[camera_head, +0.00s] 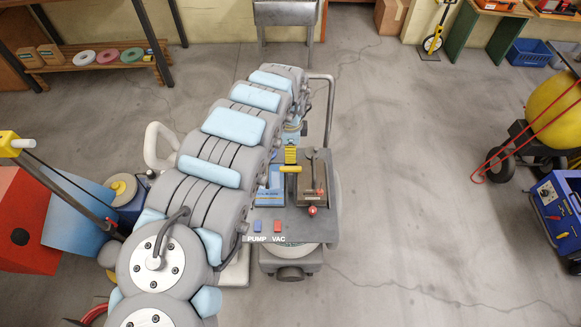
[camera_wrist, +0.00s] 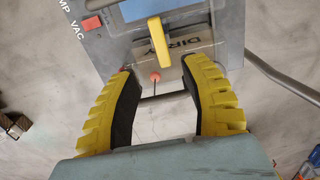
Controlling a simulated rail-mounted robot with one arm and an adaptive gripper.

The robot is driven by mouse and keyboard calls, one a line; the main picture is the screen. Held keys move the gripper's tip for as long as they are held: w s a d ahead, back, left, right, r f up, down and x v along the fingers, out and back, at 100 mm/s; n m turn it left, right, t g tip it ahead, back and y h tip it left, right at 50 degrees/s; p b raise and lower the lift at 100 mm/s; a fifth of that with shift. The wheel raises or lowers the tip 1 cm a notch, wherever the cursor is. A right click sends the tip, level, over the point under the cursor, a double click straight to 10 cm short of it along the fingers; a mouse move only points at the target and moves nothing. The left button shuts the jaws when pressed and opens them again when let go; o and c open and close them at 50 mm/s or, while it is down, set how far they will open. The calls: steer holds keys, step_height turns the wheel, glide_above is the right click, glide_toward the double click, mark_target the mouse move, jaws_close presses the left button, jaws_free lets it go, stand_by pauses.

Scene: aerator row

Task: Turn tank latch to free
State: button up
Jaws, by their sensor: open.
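A yellow bar handle (camera_wrist: 159,41), which I take to be the tank latch, stands out over a tan plate marked DIRTY (camera_wrist: 190,45) on the grey machine panel. It also shows in the head view (camera_head: 289,169). My gripper (camera_wrist: 160,68) is open, with its yellow ribbed fingers apart and nothing between them. The bar lies just ahead of the fingertips, near the middle of the gap. In the head view, part of my gripper (camera_head: 291,155) shows beside the arm, right above the bar. Whether a finger touches the bar cannot be told.
A thin lever with a red knob (camera_head: 312,210) lies close beside the bar; the knob shows near the fingertips in the wrist view (camera_wrist: 155,77). Blue and red switches (camera_head: 277,226) sit by the PUMP and VAC labels. A grey tube rail (camera_head: 331,100) rises behind.

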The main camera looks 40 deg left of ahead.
mark_target(291, 168)
steer(key=shift+d+f+b, duration=0.1)
steer(key=shift+f+b, duration=0.4)
steer(key=shift+f, duration=4.25)
jaws_close()
